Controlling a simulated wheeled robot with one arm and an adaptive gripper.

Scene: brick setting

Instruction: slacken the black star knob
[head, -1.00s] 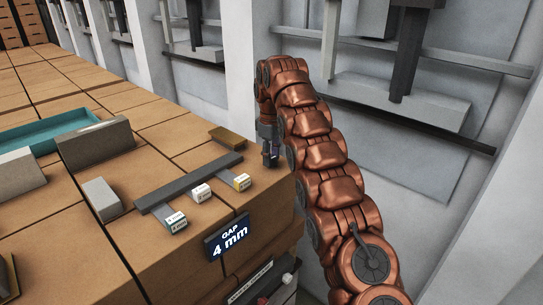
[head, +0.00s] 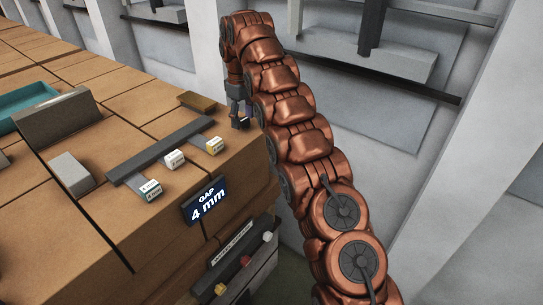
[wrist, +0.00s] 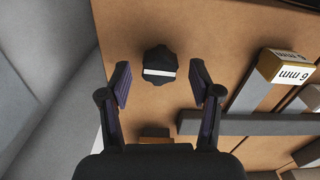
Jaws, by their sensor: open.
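The black star knob (wrist: 160,66) shows in the wrist view with a white stripe across its top, on the brown bench top. My gripper (wrist: 161,82) is open and empty above the bench. One finger is on each side, a little nearer the picture's bottom than the knob, with clear gaps to it. In the head view my gripper (head: 240,120) is at the bench's right edge, beyond the grey bar.
A sign (head: 205,201) reads "GAP 4 mm". A grey block (head: 70,174) and teal tray (head: 22,106) lie left. A wall stands right.

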